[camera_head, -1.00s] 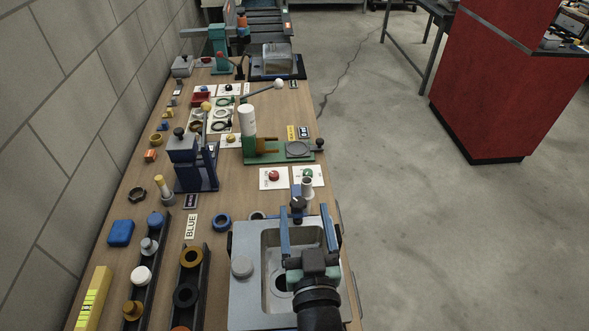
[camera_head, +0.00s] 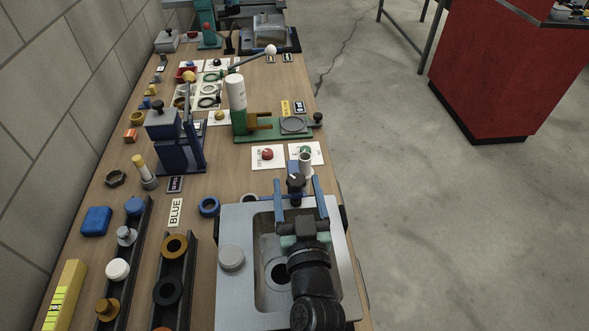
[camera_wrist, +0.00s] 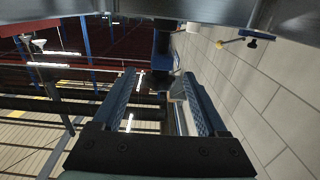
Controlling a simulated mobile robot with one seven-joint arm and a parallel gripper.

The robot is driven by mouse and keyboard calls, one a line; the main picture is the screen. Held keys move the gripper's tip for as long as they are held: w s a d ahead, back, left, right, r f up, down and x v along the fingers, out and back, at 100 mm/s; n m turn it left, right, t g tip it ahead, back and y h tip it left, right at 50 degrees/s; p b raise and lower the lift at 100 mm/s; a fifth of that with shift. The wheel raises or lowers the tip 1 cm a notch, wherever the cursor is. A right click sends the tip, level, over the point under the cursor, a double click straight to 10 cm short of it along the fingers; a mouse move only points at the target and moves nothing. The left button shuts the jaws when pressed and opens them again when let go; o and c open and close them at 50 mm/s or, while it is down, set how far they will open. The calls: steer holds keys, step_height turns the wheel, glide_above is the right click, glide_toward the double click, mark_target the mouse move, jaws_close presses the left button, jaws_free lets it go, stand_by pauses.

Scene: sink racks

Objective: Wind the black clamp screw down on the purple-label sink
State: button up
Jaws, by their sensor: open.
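The grey metal sink (camera_head: 236,218) with a recessed basin and round drain fills the near end of the bench. At its far edge stands a blue clamp with a black clamp screw knob (camera_head: 296,182). My gripper (camera_head: 298,188) reaches over the basin with its two blue fingers apart; in the head view the knob shows between their tips. I cannot tell whether they touch it. The wrist view shows both ribbed fingers (camera_wrist: 160,92) open, with blurred grey and blue shapes beyond. A small dark purple label (camera_head: 175,184) lies on the bench to the left.
A grey round cap (camera_head: 231,257) sits on the sink's left rim. Black racks of rings (camera_head: 125,235) lie to the left.

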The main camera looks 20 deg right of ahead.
mark_target(295, 175)
steer(key=shift+p+x, duration=0.4)
steer(key=shift+x, duration=1.9)
jaws_close()
steer(key=shift+p, duration=0.35)
